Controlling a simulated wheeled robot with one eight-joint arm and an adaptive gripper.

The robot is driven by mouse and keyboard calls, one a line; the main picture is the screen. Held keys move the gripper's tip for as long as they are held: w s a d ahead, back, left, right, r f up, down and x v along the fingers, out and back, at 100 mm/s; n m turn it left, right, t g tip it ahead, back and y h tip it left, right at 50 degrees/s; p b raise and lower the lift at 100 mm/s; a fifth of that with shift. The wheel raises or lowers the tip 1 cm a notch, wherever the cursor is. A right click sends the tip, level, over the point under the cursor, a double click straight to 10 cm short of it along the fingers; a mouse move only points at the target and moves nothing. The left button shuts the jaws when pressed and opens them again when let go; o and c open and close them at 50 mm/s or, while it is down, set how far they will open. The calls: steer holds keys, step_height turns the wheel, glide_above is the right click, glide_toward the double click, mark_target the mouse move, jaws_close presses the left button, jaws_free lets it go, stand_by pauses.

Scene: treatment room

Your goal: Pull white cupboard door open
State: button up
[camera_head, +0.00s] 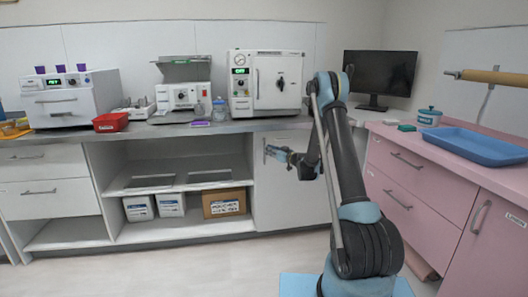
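The white cupboard door (280,205) is below the counter, right of the open shelves, and looks closed. Its upright handle (264,150) is near the door's upper left edge. My gripper (272,152) is in front of the upper door, with its tips pointing left towards the handle. They look very close to it, but I cannot tell whether they touch. The fingers are too small to show whether they are open or shut. My arm hides the right part of the door.
Open shelves (180,232) with boxes stand left of the door. Pink drawers (400,185) stand close to my arm on the right. The counter above holds a white sterilizer (264,82). The floor (190,270) in front is clear.

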steer(key=shift+x, duration=2.1)
jaws_close()
